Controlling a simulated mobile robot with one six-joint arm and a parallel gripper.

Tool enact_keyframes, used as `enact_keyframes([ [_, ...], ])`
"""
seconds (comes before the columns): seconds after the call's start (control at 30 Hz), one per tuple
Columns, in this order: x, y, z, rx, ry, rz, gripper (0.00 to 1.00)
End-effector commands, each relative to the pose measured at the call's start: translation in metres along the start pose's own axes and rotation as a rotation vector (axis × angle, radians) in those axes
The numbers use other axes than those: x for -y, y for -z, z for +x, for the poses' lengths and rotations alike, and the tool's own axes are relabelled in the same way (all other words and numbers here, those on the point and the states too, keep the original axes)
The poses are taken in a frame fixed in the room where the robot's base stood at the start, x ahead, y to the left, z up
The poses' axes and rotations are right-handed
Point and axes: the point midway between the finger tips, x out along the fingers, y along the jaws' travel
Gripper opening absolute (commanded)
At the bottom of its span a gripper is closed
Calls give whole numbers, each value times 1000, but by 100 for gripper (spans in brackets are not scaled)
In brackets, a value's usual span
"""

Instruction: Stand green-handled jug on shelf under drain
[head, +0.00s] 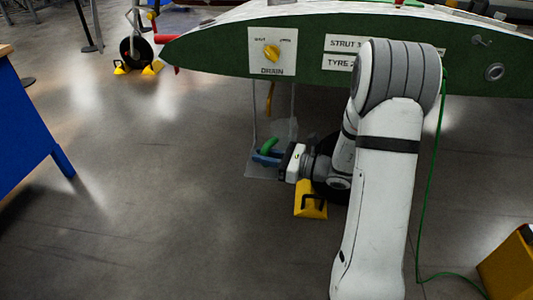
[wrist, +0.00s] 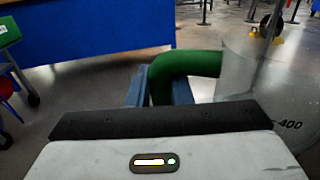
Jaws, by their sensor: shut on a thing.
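The jug is clear, with a green handle (head: 268,146). Its see-through body (wrist: 270,85) with dark scale marks stands at the right in the wrist view. My gripper (wrist: 160,92) has its blue fingers shut on either side of the green handle (wrist: 192,63). In the head view my gripper (head: 265,157) is at the jug, below the drain spout (head: 270,98). The shelf (head: 262,173) is a pale plate hung on thin rods under the green wing. The jug is over or on this shelf; I cannot tell whether its base touches.
The drain panel (head: 286,65) with a yellow knob (head: 271,52) is on the wing's edge (head: 215,55). A yellow chock (head: 311,200) lies on the floor below my gripper. A blue bench (head: 22,125) stands at the left. The floor between is clear.

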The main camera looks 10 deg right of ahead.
Motion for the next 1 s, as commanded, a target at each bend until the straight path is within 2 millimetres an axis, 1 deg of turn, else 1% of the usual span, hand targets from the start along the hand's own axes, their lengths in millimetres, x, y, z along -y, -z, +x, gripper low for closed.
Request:
enact_keyframes([
  [0.07, 0, 4, 0, 1, 1, -1, 0],
  [0.47, 1, 4, -1, 1, 3, -2, 0],
  [0.87, 1, 12, -1, 1, 3, -1, 0],
  [0.9, 1, 12, -1, 1, 3, -1, 20],
  [1.0, 1, 11, -1, 1, 3, -1, 28],
])
